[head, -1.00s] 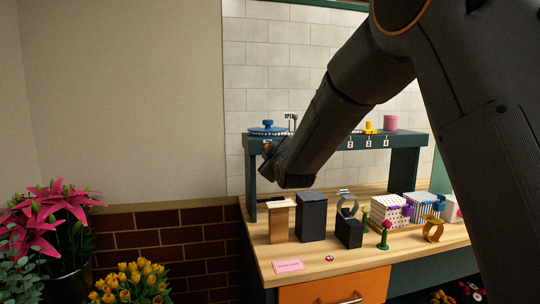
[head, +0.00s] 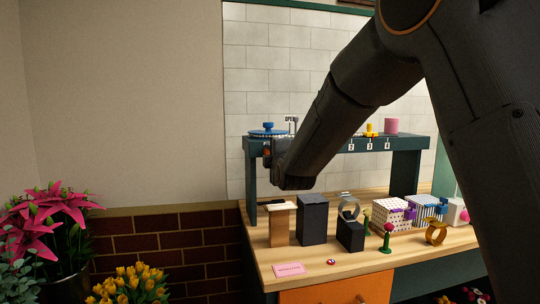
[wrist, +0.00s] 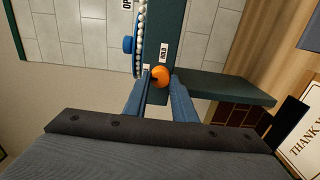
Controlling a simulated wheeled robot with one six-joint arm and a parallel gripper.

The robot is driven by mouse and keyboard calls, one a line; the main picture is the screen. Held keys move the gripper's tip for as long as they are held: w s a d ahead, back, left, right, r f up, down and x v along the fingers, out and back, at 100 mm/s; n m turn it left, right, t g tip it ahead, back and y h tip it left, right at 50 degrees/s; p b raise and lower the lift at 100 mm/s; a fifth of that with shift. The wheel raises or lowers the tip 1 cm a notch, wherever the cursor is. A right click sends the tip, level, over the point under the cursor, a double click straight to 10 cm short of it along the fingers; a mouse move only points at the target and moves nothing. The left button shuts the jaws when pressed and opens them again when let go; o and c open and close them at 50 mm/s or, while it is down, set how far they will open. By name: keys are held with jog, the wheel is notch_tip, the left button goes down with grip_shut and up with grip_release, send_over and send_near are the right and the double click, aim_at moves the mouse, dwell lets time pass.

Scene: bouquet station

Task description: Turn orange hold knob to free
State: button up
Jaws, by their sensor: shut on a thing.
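The orange hold knob (wrist: 161,75) is on the front of the green shelf, beside a white HOLD label (wrist: 164,53) in the wrist view. My gripper (wrist: 159,85) has its two blue fingers on either side of the knob and is shut on it. In the head view my gripper (head: 271,149) is at the left end of the shelf, below the blue-topped turntable (head: 268,131). The arm hides the knob there. A FREE label cannot be made out in either view.
The shelf (head: 404,143) also carries a yellow piece (head: 370,130) and a pink cylinder (head: 391,126). Below, the wooden bench (head: 345,265) holds dark boxes (head: 313,221), a brown box (head: 280,224) and patterned boxes (head: 392,215). Flowers (head: 130,285) stand at lower left.

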jog(key=shift+f, duration=0.1)
dwell(0.4)
jog(key=o, duration=1)
jog(key=b+v, duration=0.1)
jog(key=v, duration=0.7)
jog(key=shift+a, duration=0.1)
